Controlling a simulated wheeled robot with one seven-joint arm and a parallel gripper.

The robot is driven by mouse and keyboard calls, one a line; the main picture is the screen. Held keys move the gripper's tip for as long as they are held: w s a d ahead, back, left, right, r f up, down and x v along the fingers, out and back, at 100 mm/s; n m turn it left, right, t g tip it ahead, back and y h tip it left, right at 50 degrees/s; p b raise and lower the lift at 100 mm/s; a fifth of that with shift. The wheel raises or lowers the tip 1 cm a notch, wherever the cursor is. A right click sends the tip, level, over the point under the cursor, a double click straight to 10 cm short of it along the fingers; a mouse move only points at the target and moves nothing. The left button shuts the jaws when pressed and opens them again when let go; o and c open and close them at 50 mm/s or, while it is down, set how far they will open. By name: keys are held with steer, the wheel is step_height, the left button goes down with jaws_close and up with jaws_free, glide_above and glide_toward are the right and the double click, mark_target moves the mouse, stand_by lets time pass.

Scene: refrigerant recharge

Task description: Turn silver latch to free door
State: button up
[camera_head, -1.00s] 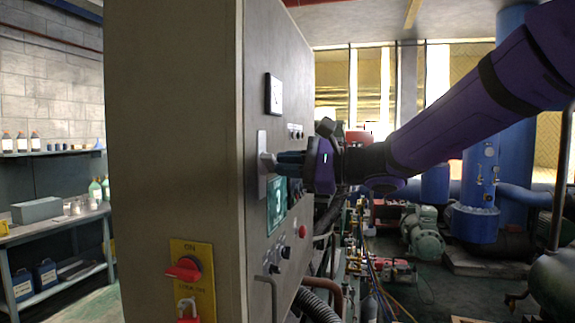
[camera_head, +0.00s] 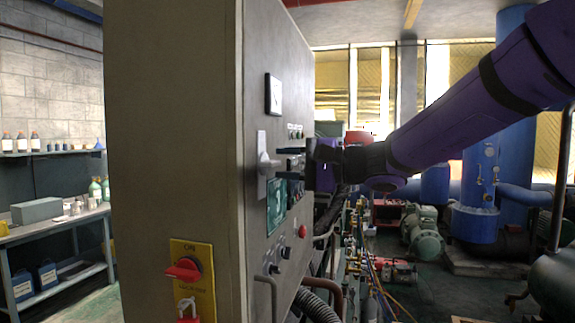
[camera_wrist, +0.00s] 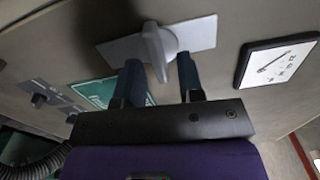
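The silver latch (camera_head: 265,163) is a handle on a pale plate on the side face of the grey cabinet (camera_head: 175,140). In the wrist view the latch (camera_wrist: 158,48) stands out from its plate, lying between the lines of the two blue fingers. My gripper (camera_head: 289,163) is in front of the latch, its fingers pointing at the panel. In the wrist view my gripper (camera_wrist: 160,76) is open, with a finger on each side of the latch's end. I cannot tell whether either finger touches it.
Knobs and a red button (camera_head: 302,231) sit lower on the panel. A red switch on a yellow plate (camera_head: 192,275) is on the near face. Pipes and machinery fill the right.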

steer(key=v, duration=0.9)
stand_by(0.7)
steer(key=shift+s, duration=0.1)
steer(key=s+d+f+n+g+h, duration=0.4)
steer(key=s+f+h, duration=0.45)
steer(key=s, duration=0.65)
steer(key=s+d+f+t+h, duration=0.1)
steer(key=s+d+f+h, duration=0.1)
steer(key=d, duration=0.2)
steer(key=s+d+f+t+h, duration=0.1)
steer(key=s+d+f+h, duration=0.1)
steer(key=d, duration=0.3)
steer(key=s+d+f+n+t+h, duration=0.1)
steer(key=s+d+f+h, duration=0.1)
steer(key=s+d+h, duration=0.2)
steer(key=shift+d, duration=0.3)
